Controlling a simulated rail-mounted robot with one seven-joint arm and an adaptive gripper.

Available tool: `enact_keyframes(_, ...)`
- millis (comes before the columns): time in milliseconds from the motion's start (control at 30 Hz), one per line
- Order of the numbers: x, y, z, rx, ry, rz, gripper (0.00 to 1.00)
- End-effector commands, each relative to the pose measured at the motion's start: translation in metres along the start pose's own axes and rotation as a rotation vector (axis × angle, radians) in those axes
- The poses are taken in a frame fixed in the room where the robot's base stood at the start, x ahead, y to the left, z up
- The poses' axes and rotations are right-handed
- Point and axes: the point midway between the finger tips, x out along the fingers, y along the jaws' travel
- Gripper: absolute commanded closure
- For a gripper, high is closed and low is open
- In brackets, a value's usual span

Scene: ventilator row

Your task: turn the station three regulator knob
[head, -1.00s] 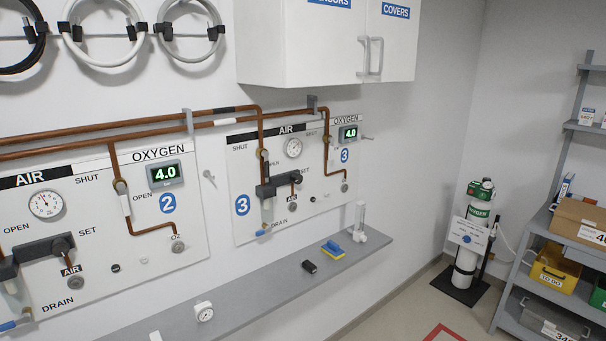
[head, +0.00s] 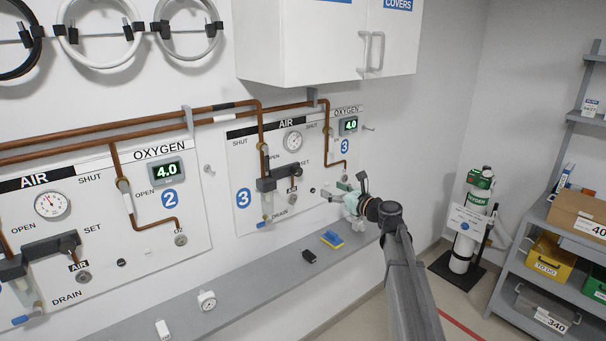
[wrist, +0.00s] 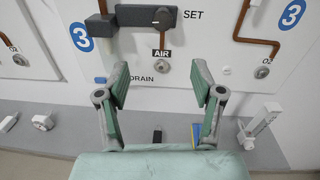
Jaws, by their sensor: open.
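The station three panel (head: 240,160) carries a dark regulator block (head: 268,185) with a round knob (head: 296,171) at its right end, beside the word SET. In the wrist view, the knob (wrist: 163,18) is at the top centre, facing the camera, on the dark block (wrist: 132,15). My gripper (head: 345,190) is in front of the panel's lower right side, to the right of and below the knob. In the wrist view, my gripper (wrist: 161,82) is open and empty, its green-padded fingers wide apart, below the knob and apart from it.
A grey shelf (head: 250,290) runs below the panels, holding a yellow-and-blue item (head: 332,239), a black item (head: 309,256) and a gauge (head: 207,300). A flowmeter-like piece (wrist: 262,122) stands right of my fingers. Copper pipes and the AIR outlet (wrist: 161,71) are close by.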

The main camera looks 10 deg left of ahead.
Motion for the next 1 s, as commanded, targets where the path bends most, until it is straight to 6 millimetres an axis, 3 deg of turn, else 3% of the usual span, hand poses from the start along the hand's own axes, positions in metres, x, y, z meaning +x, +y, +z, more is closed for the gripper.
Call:
enact_keyframes(133, -0.001, -0.003, 0.003, 0.144, -0.017, -0.018, 0.33)
enact_keyframes(367, 0.014, -0.005, 0.004, 0.181, -0.014, -0.016, 0.33)
enact_keyframes(1000, 0.134, -0.008, 0.006, 0.178, -0.013, -0.016, 0.33)
